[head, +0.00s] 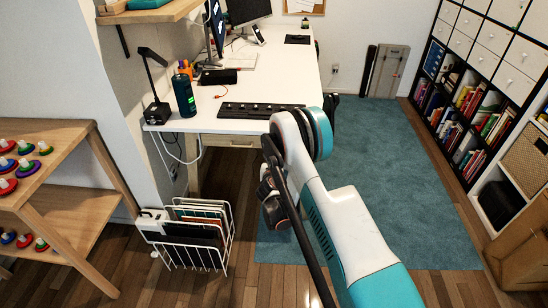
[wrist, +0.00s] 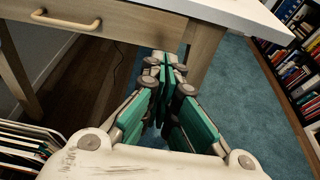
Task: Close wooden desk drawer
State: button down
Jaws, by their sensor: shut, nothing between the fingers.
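The wooden desk drawer (head: 230,141) shows under the near edge of the white desk top (head: 225,126) in the head view, partly hidden by my arm. In the wrist view its wooden front (wrist: 125,18) runs across the upper left, with a pale bar handle (wrist: 66,20). I cannot tell how far it stands out from the desk. My gripper (wrist: 166,62) is shut and empty, with its tips below and to the right of the handle, near a wooden desk leg (wrist: 203,52). In the head view my gripper (head: 272,203) is partly behind my arm.
A white wire rack (head: 225,245) with folders stands on the floor left of my gripper. A wooden shelf (head: 75,210) with colored ring toys is at the left. A teal rug (head: 400,190) lies clear to the right, before a black bookcase (head: 470,110).

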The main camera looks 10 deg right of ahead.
jog(key=r+b+x, duration=0.1)
jog(key=b+x, duration=0.3)
jog(key=x, duration=0.7)
jog(key=shift+w, duration=0.3)
jog(key=shift+w+d+r, duration=0.1)
